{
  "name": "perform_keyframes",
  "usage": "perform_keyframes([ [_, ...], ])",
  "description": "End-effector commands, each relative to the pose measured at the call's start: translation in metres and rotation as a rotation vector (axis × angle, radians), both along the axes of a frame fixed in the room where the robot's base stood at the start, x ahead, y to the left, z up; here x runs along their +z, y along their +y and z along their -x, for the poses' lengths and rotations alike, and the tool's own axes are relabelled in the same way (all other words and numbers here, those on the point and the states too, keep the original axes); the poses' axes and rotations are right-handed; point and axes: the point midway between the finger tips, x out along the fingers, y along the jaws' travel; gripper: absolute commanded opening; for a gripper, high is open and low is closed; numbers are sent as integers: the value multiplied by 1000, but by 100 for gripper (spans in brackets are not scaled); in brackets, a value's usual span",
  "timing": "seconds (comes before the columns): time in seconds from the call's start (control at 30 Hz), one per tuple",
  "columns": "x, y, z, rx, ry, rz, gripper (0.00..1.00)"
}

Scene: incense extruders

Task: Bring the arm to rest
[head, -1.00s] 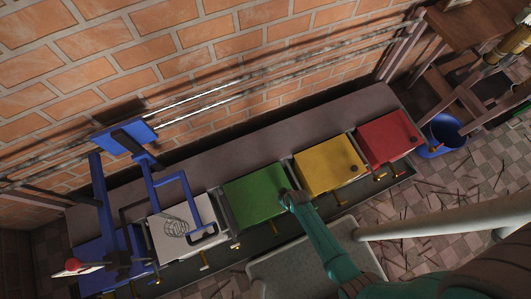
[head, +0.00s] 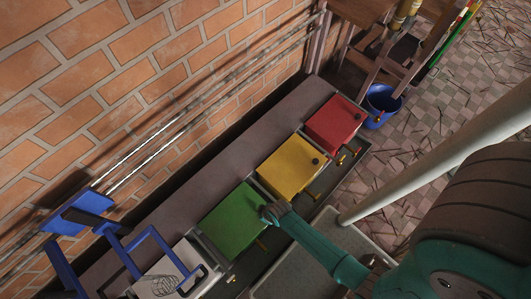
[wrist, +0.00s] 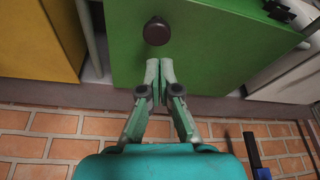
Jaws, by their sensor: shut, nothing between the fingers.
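My gripper (wrist: 159,78) is shut and empty in the wrist view, its two fingertips together. They show in front of the green box (wrist: 215,40), just below its dark round knob (wrist: 157,30) in the picture. I cannot tell whether they touch the box. In the head view my teal arm reaches from the lower right to the right edge of the green box (head: 230,222); its end hides part of that edge, and the fingers are too small there to make out.
A yellow box (head: 290,167) and a red box (head: 333,124) stand beside the green one on a long bench against the brick wall (head: 120,80). A white box with a wire coil and blue frames (head: 85,214) stand at lower left. A blue bucket (head: 381,104) is beyond the red box.

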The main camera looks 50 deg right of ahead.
Motion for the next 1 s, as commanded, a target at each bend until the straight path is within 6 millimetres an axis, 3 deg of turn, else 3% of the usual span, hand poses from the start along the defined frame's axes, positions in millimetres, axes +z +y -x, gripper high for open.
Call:
perform_keyframes([
  [0.2, 37, -3, 9, -2, -8, -1, 0],
  [0.4, 60, -5, 15, -2, -10, 0, 0],
  [0.87, 71, -6, 18, -3, -15, 1, 0],
  [1.0, 79, -6, 29, -17, -51, 6, 0],
])
